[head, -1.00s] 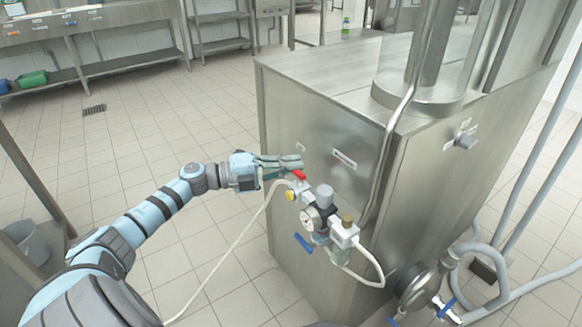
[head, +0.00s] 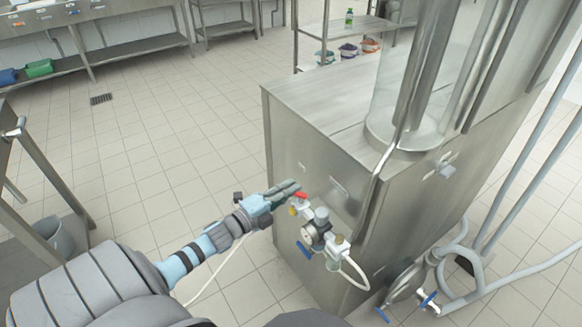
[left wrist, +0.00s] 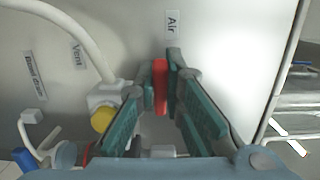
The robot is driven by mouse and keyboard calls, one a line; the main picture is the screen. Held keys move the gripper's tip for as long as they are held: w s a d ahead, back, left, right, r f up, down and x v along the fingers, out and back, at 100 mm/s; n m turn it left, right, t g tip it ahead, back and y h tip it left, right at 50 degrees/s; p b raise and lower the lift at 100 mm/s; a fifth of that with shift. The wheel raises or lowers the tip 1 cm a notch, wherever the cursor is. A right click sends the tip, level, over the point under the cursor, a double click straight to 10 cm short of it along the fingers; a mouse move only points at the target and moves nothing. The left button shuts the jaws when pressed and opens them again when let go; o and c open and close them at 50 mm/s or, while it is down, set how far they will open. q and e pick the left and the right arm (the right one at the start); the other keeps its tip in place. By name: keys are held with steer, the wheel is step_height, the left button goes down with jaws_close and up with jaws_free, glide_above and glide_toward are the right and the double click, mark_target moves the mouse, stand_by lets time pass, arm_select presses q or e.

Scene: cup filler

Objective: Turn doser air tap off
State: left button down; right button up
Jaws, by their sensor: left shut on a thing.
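The doser air tap's red handle (head: 300,196) is on the side of the steel machine (head: 335,120). In the left wrist view the red handle (left wrist: 160,86) stands upright in the picture, under a label reading "Air" (left wrist: 172,23). My left gripper (head: 292,189) reaches the tap from the left. In the left wrist view its teal fingers (left wrist: 163,82) are shut on the red handle, one on each side. The tap's body is mostly hidden behind the gripper. My right gripper is not in view.
A pressure gauge and regulator (head: 315,230) sit just right of the tap, with a blue-handled valve (head: 304,250) below. A yellow part (left wrist: 103,118) and a pale hose (left wrist: 75,35) lie left of the fingers. The tiled floor (head: 150,140) to the left is clear.

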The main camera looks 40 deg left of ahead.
arm_select(q)
steer(key=shift+s+d+n+g+y+p, duration=0.4)
steer(key=shift+n+g+y+p, duration=0.35)
steer(key=shift+n+y+p, duration=1.45)
steer(key=shift+s+d+n+g+y+p, duration=0.4)
steer(key=shift+n+g+y+p, duration=0.75)
steer(key=shift+y, duration=1.65)
steer(key=shift+s+d+n+g+y+p, duration=0.25)
steer(key=shift+s+n+g+y+p, duration=0.2)
steer(key=shift+n+y+p, duration=1.7)
steer(key=shift+s+y+p, duration=0.1)
steer(key=shift+y+p, duration=0.25)
steer(key=shift+y, duration=0.2)
steer(key=c, duration=2)
jaws_free()
steer(key=shift+o, duration=0.2)
